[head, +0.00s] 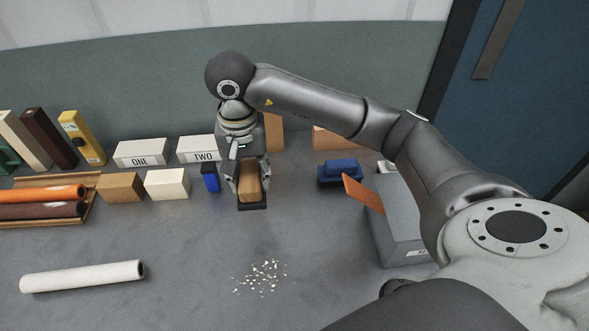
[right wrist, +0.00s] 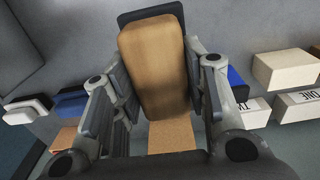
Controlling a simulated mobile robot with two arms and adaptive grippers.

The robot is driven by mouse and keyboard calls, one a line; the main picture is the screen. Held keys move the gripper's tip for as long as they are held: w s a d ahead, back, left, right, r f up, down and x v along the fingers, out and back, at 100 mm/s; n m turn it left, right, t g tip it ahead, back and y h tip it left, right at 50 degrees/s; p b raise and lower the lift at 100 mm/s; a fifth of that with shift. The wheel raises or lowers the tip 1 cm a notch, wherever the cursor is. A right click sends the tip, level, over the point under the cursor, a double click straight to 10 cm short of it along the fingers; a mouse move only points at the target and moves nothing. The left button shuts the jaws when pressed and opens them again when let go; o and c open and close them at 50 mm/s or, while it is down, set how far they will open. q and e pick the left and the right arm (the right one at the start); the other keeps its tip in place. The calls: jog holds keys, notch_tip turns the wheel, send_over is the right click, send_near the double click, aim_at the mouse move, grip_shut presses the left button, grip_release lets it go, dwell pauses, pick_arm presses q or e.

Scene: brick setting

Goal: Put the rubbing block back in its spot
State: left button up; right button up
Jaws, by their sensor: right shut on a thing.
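My right gripper (head: 249,180) is shut on a tan block with rounded edges, which I take for the rubbing block (head: 249,192). A dark flat slab (head: 252,206) shows at its near end; I cannot tell whether it is part of the block or a base under it. In the right wrist view the block (right wrist: 153,65) sits between the two fingers (right wrist: 155,95), with the dark slab (right wrist: 150,14) past its far end. Whether the block touches the table is unclear. My left gripper is not in view.
A small blue item (head: 210,178) stands just left of the gripper, beside a cream block (head: 167,184) and a tan block (head: 120,187). White boxes ONE (head: 141,153) and TWO (head: 197,149) stand behind. A blue block (head: 342,168) and grey box (head: 397,225) are right. White crumbs (head: 262,277) lie in front.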

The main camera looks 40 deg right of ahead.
jog(key=shift+d+f, duration=0.15)
jog(key=shift+d, duration=0.05)
jog(key=w+d+f+p, duration=0.1)
jog(key=w+d+f, duration=0.1)
jog(key=d+f, duration=0.1)
jog(key=w+d+f+p, duration=0.1)
jog(key=w+d+f, duration=0.1)
jog(key=d+f, duration=0.1)
jog(key=w+d+f+p, duration=0.1)
jog(key=w+d+f, duration=0.1)
jog(key=d, duration=0.3)
jog(key=shift+d+f, duration=0.2)
jog(key=shift+f, duration=0.3)
jog(key=f+p, duration=0.2)
jog(key=f, duration=0.1)
jog(key=shift+w+d, duration=0.1)
jog(key=shift+d, duration=0.2)
jog(key=shift+f, duration=0.45)
